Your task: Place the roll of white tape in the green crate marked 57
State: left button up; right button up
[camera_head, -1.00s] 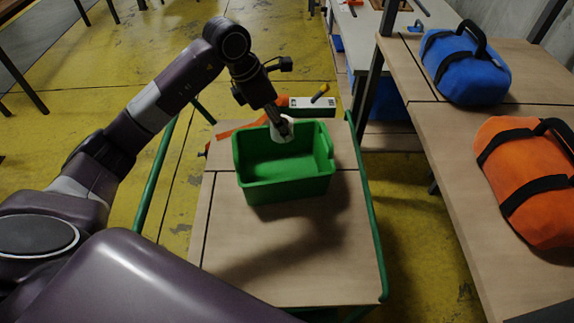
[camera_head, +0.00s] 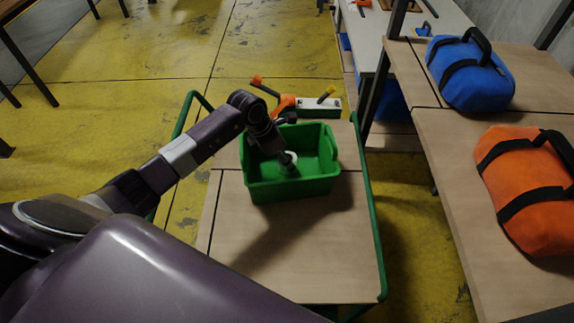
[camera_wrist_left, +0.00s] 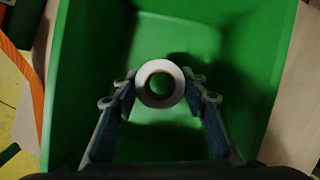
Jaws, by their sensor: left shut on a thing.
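The roll of white tape (camera_wrist_left: 160,84) is held between the fingertips of my left gripper (camera_head: 286,160), which is shut on it. In the head view the roll (camera_head: 291,156) shows as a small white ring inside the green crate (camera_head: 295,188), below its rim. In the left wrist view the crate's green walls (camera_wrist_left: 75,80) surround the roll and the fingers (camera_wrist_left: 160,95). Whether the roll touches the crate floor I cannot tell. No number shows on the crate's visible sides. My right gripper is not in view.
The crate stands on a wooden cart top (camera_head: 300,250) with green rails. Behind it lie an orange tool (camera_head: 284,103) and a white box with a yellow-handled item (camera_head: 320,104). Blue (camera_head: 470,75) and orange (camera_head: 527,190) bags lie on the right bench. The cart's front is clear.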

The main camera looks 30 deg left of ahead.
pick_arm(q)
notch_tip(320, 180, down, 4)
jog(key=shift+r, duration=0.2)
jog(key=shift+f, duration=0.15)
jog(key=o, duration=1.3)
jog(key=shift+r, duration=0.2)
jog(key=b+v, duration=0.1)
jog(key=v, duration=1)
jog(key=shift+s+a+r, duration=0.1)
jog(key=shift+s+r, duration=0.15)
jog(key=shift+r, duration=0.1)
